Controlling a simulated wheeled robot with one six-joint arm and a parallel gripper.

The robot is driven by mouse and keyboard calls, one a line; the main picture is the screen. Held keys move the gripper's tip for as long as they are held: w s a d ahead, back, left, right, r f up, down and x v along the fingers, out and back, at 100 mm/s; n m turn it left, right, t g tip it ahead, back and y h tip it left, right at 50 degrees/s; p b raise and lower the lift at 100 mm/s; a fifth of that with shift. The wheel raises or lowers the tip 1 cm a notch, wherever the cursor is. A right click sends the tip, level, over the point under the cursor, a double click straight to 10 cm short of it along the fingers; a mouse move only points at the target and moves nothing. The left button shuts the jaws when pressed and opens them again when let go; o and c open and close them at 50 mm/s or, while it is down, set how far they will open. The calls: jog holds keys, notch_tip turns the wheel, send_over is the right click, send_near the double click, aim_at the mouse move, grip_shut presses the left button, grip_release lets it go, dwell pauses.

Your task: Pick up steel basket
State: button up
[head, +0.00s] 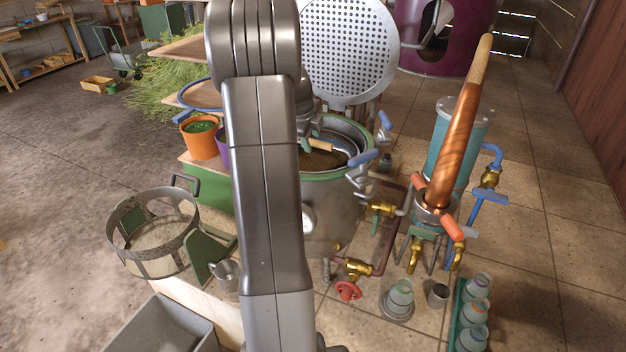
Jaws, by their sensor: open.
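A round, see-through steel basket (153,238) with a pale metal rim, green panels and a dark raised handle (186,181) stands at the left. It looks upright and empty. My gripper (306,138) shows only in part, just right of my arm and over the open pot, well to the right of the basket and apart from it. Its jaws are open and I see nothing held in them. My arm hides much of the gripper and the left part of the pot (335,215).
A green bracket (205,250) and a small metal jug (226,273) stand close beside the basket. A grey bin (165,328) is in front. An orange pot (200,140) stands behind. Valves and a copper column (459,125) crowd the right. Floor left of the basket is clear.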

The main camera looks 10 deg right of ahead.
aim_at(312, 141)
jog(key=x, duration=0.2)
jog(key=shift+w+d+f, duration=0.15)
jog(key=shift+f, duration=0.2)
jog(key=shift+f+b, duration=0.2)
jog(key=shift+b, duration=0.25)
dwell(0.5)
grip_shut()
jog(key=shift+r, duration=0.15)
